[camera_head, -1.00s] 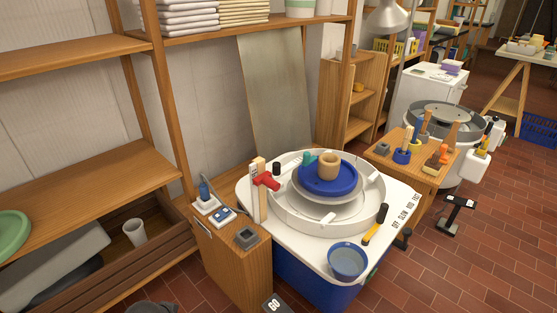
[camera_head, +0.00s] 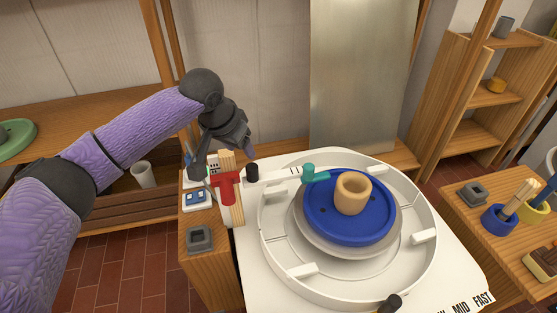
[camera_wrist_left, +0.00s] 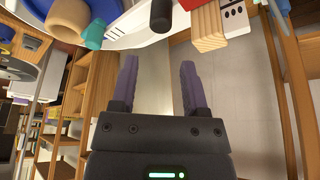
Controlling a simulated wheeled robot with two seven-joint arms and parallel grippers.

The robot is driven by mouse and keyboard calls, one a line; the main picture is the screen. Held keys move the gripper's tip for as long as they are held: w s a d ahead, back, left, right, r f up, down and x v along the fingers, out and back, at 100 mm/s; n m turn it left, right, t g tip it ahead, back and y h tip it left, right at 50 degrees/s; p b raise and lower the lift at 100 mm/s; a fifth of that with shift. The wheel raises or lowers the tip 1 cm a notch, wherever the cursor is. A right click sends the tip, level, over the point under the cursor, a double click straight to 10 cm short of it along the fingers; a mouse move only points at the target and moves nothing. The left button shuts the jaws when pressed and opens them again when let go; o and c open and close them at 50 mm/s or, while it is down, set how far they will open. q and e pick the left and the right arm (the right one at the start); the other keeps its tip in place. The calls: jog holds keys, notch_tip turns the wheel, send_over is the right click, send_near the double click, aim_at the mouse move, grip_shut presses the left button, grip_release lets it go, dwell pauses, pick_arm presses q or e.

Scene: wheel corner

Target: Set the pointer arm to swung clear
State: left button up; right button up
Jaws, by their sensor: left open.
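The pointer arm (camera_head: 283,174) is a pale marked bar with a teal tip (camera_head: 315,173) and a black knob (camera_head: 252,172). It reaches from the wooden post (camera_head: 231,190) over the wheel's rim, its tip beside the tan clay pot (camera_head: 352,192) on the blue disc (camera_head: 320,218). A red clamp (camera_head: 227,187) sits on the post. My left gripper (camera_head: 225,160) is open and empty, just behind the post and left of the knob. In the left wrist view, the open fingers (camera_wrist_left: 158,65) are apart from the knob (camera_wrist_left: 161,15). My right gripper is not in view.
A white splash pan (camera_head: 427,218) surrounds the wheel. A wooden stand (camera_head: 205,270) with small tools is at its left. A grey panel (camera_head: 362,80) leans against the wall behind. A wooden side table (camera_head: 490,225) with tools stands at the right.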

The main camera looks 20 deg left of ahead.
aim_at(251, 167)
pick_arm(q)
jog(key=b+x, duration=0.7)
jog(key=x, duration=0.3)
jog(key=shift+s, duration=0.1)
jog(key=shift+r, duration=0.15)
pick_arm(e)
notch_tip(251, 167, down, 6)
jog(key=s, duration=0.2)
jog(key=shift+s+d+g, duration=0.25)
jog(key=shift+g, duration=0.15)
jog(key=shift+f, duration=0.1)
pick_arm(q)
grip_shut()
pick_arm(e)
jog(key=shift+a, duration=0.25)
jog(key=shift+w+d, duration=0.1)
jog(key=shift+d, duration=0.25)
